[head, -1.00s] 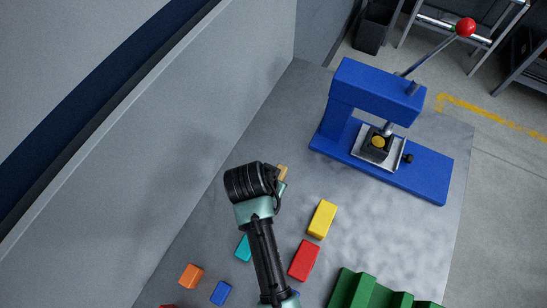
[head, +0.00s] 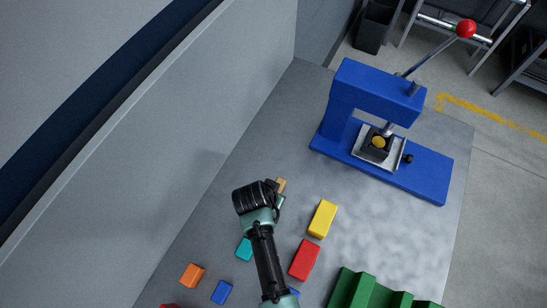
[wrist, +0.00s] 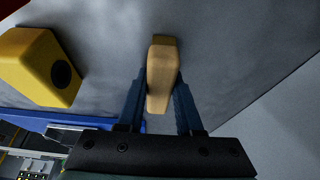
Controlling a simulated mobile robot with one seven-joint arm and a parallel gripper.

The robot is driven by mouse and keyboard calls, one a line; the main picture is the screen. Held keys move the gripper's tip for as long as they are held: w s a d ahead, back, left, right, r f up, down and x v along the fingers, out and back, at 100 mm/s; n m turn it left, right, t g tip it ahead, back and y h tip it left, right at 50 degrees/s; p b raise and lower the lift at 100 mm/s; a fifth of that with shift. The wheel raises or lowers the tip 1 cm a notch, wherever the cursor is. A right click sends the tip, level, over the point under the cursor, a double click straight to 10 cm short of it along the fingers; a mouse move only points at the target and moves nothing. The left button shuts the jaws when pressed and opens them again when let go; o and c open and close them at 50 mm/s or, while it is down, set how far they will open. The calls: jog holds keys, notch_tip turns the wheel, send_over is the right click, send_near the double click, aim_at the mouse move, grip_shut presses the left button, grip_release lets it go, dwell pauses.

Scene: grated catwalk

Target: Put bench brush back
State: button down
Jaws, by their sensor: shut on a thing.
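The bench brush shows as a tan wooden piece (wrist: 162,75) between the two blue fingers of my gripper (wrist: 160,88) in the wrist view. My gripper is shut on it. In the head view only a small tan end of the brush (head: 281,185) shows beside my dark wrist; the rest of it is hidden behind my arm. I cannot see any bristles.
A yellow block (head: 322,219), a red block (head: 304,260), orange (head: 192,275), blue (head: 221,292) and teal (head: 244,249) blocks lie on the grey bench. A green stepped piece (head: 365,292) is at the front. A blue press (head: 380,130) stands behind; a grey wall (head: 130,150) rises left.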

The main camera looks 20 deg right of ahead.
jog(key=c, duration=0.6)
grip_release()
jog(key=shift+o, duration=0.2)
jog(key=shift+r, duration=0.1)
jog(key=v, duration=1.2)
